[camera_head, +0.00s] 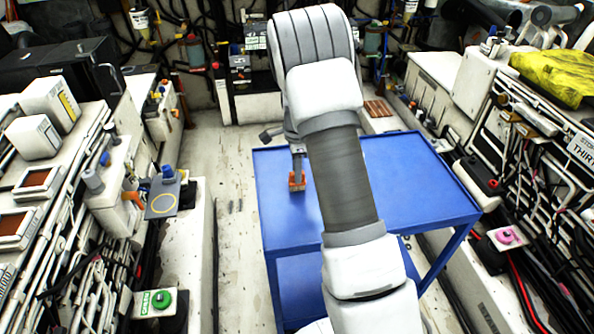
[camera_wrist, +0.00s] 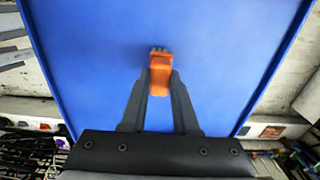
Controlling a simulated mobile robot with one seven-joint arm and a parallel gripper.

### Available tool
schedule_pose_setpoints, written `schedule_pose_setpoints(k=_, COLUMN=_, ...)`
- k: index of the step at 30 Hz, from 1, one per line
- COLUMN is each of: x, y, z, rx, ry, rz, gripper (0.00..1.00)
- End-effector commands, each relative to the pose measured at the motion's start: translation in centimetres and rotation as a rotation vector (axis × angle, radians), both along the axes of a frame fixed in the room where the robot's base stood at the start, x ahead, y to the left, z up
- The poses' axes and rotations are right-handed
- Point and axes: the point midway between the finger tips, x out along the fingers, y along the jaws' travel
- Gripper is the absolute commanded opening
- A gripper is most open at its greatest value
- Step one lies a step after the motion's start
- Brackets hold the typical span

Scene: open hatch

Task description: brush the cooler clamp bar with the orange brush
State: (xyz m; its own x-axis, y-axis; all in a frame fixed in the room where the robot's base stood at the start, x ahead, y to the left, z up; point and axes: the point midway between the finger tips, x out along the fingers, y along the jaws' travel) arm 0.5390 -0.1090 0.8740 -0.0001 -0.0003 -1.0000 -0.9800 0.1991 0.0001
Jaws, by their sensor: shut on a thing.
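My gripper (camera_wrist: 160,84) is shut on the orange brush (camera_wrist: 160,66), with one dark finger on each side of it. Short grey bristles show at the brush's far end. In the head view the orange brush (camera_head: 297,182) hangs below my gripper (camera_head: 297,171), over the left part of the blue table (camera_head: 425,190). I cannot tell whether it touches the tabletop. My arm covers the middle of the head view and hides part of the table. I cannot make out which part is the cooler clamp bar.
The visible blue tabletop is bare. Pipe-covered machinery lines both sides, with a green button (camera_head: 161,299) at lower left and a pink button (camera_head: 508,235) at right. A yellow cloth (camera_head: 553,75) lies at upper right. The floor left of the table (camera_head: 232,180) is mostly clear.

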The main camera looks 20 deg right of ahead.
Motion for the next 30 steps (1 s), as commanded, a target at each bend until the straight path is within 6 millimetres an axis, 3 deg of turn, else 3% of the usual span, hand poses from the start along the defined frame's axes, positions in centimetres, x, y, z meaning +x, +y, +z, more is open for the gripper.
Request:
schedule_pose_setpoints(k=11, x=0.0, y=0.0, z=-0.5, rx=0.0, ry=0.0, rz=0.0, gripper=0.0)
schedule_pose_setpoints(k=12, x=0.0, y=0.0, z=-0.5, rx=0.0, ry=0.0, rz=0.0, gripper=0.34)
schedule_pose_setpoints(k=17, x=0.0, y=0.0, z=-0.4, rx=0.0, ry=0.0, rz=0.0, gripper=0.63)
schedule_pose_setpoints(k=26, x=0.0, y=0.0, z=-0.4, rx=0.0, ry=0.0, rz=0.0, gripper=0.64)
schedule_pose_setpoints(k=30, x=0.1, y=0.0, z=0.7, rx=0.0, ry=-0.002, rz=0.001, gripper=0.64)
